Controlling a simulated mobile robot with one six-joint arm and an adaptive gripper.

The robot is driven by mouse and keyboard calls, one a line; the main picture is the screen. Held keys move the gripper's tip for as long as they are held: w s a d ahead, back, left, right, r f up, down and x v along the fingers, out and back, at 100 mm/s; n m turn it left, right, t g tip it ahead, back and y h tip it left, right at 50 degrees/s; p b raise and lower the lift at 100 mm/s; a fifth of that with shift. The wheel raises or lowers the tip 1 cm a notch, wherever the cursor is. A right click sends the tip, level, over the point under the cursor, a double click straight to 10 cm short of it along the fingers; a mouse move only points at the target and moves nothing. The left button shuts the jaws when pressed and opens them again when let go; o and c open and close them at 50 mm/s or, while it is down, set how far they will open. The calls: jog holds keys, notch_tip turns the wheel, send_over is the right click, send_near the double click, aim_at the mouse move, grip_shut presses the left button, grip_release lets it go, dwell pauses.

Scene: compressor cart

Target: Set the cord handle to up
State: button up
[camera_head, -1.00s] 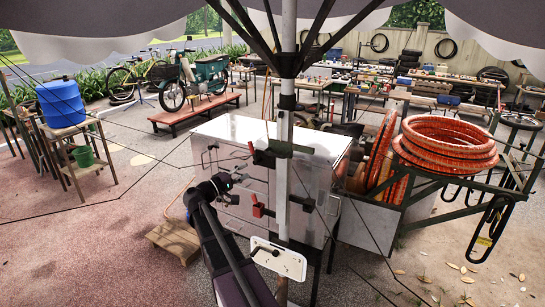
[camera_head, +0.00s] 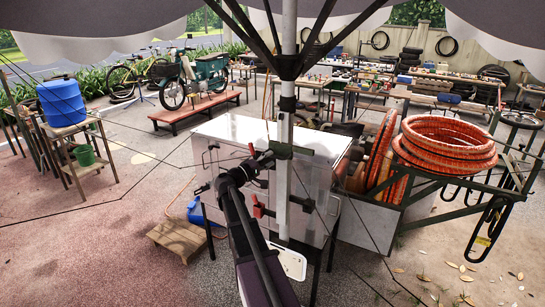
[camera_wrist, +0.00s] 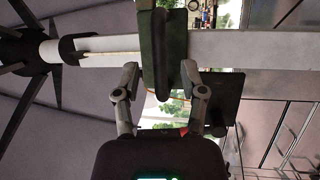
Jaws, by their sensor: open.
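The pole of the canopy stands before the grey metal cabinet (camera_head: 240,128) in the head view. A dark green bracket (camera_head: 292,150) is fixed around the pole; it also shows in the wrist view (camera_wrist: 165,50). I take its narrow dark bar (camera_wrist: 185,80) for the cord handle, but cannot tell for sure. My gripper (camera_head: 263,165) is close to the bracket, at its left in the head view. In the wrist view my gripper (camera_wrist: 160,72) has its fingers spread, with the bracket's end beyond or between the tips. Contact cannot be told.
A red part (camera_head: 258,206) sits low beside the pole. A white plate (camera_head: 290,264) is below it. An orange hose coil (camera_head: 446,140) lies on a metal frame at right. A wooden step (camera_head: 178,238) is on the floor at left, where the ground is mostly clear.

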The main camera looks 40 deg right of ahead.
aim_at(287, 155)
jog(key=shift+d+r, duration=0.2)
jog(key=shift+d, duration=1.05)
